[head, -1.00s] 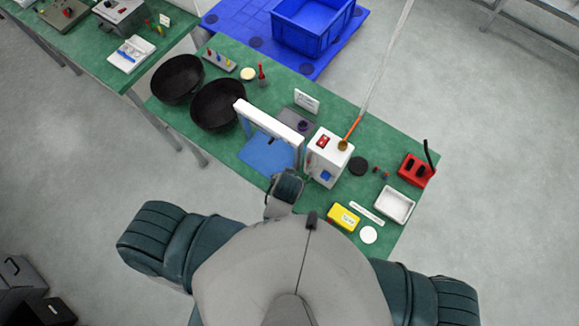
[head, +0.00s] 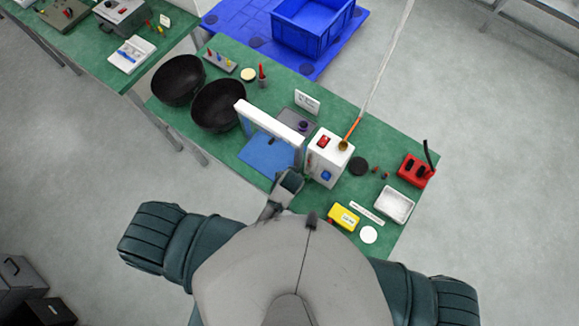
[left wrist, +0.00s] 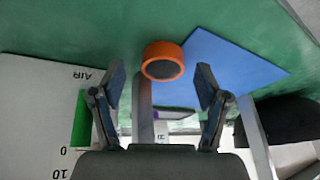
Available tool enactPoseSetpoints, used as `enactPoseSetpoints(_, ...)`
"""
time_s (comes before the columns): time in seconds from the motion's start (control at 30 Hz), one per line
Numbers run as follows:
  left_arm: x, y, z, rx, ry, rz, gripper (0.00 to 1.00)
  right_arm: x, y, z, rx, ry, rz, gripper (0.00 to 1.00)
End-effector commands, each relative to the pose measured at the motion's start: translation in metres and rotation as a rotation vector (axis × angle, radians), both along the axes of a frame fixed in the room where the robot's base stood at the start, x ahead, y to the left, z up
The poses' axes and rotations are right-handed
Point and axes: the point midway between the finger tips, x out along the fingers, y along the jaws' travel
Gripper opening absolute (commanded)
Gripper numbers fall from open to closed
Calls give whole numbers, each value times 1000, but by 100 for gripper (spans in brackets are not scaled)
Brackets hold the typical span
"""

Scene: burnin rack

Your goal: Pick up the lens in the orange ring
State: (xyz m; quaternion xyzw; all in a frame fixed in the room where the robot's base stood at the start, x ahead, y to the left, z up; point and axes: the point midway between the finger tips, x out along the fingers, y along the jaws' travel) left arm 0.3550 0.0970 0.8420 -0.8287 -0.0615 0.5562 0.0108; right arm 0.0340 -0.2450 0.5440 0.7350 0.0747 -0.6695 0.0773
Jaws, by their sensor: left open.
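The orange ring (left wrist: 164,52) with a dark lens face (left wrist: 162,69) in it shows in the left wrist view, at the edge of a blue mat (left wrist: 230,64) over the green table top. My left gripper (left wrist: 160,88) is open, one finger on each side of the picture below the ring. The ring appears ahead of the fingertips, and nothing is held between them. In the head view my left gripper (head: 290,181) is at the table's near edge, beside the blue mat (head: 266,155). I cannot make out the ring there. My right gripper is not in view.
A white box (head: 329,158) with a red switch stands close to the right of my left gripper. A white frame (head: 268,124) spans the mat. Black bowls (head: 217,106) stand to the left. A yellow box (head: 343,217) and a white tray (head: 394,205) lie to the right.

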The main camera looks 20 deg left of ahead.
Motion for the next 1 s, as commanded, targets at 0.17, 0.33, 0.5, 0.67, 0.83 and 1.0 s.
enactPoseSetpoints(0.17, 5, 3, -11, 0, -1, 1, 75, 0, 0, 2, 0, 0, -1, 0)
enactPoseSetpoints(0.33, 5, 2, -12, 0, -1, 1, 75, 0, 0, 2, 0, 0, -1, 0)
enactPoseSetpoints(0.5, 5, 2, -11, 0, -1, 1, 35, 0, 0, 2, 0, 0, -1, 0)
enactPoseSetpoints(0.67, 5, 2, -11, 0, -1, 1, 26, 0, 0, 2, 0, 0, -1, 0)
enactPoseSetpoints(0.83, 5, 2, -11, 0, -1, 1, 23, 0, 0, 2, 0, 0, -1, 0)
enactPoseSetpoints(1.0, 5, 2, -7, -1, -1, 2, 23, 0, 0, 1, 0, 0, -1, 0)
